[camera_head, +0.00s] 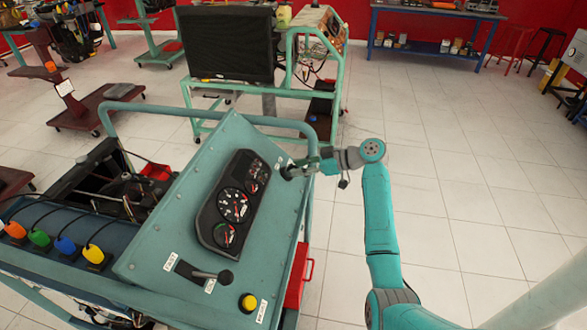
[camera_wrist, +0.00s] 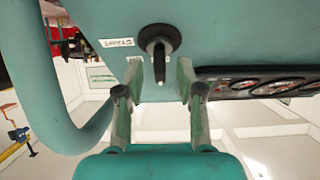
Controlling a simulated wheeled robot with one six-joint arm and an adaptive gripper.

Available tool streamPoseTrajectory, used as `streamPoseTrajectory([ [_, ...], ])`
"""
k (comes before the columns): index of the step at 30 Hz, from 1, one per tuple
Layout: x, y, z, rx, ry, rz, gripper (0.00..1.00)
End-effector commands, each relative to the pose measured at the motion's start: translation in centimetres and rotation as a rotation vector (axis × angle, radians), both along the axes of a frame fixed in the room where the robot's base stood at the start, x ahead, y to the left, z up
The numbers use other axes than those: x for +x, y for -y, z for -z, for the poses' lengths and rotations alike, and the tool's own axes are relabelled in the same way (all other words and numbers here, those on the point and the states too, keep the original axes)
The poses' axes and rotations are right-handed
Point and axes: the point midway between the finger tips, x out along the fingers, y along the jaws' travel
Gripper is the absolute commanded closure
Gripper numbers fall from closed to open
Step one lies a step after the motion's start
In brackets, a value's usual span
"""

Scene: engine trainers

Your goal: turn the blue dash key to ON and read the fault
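The dash key (camera_wrist: 160,62) sits in a round black switch (camera_wrist: 158,40) on the teal panel (camera_head: 160,238). It looks black in the wrist view, with no blue visible. A small white label (camera_wrist: 116,42) beside it seems to read START. My gripper (camera_wrist: 160,78) is open, with one finger on each side of the key and gaps between. In the head view my gripper (camera_head: 300,170) is at the panel's upper right edge and largely hides the key. The gauge cluster (camera_head: 236,203) has black dials with needles; no fault text is readable.
A lever (camera_head: 208,275) and a yellow button (camera_head: 248,302) are low on the panel. A teal tube rail (camera_wrist: 62,110) curves close on the left in the wrist view. A dark screen (camera_head: 223,45) stands behind. The floor (camera_head: 450,170) to the right is clear.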

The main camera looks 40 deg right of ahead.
Motion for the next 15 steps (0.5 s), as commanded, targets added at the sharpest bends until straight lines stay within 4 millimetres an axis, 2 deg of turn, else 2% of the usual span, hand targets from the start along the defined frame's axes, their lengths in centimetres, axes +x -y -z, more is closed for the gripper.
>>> streamPoseTrajectory([
  [6,1.5,-1.1,0.8,0.000,-0.001,0.000,0.62],
  [15,1.7,-1.3,0.9,0.000,-0.001,0.001,0.62],
])
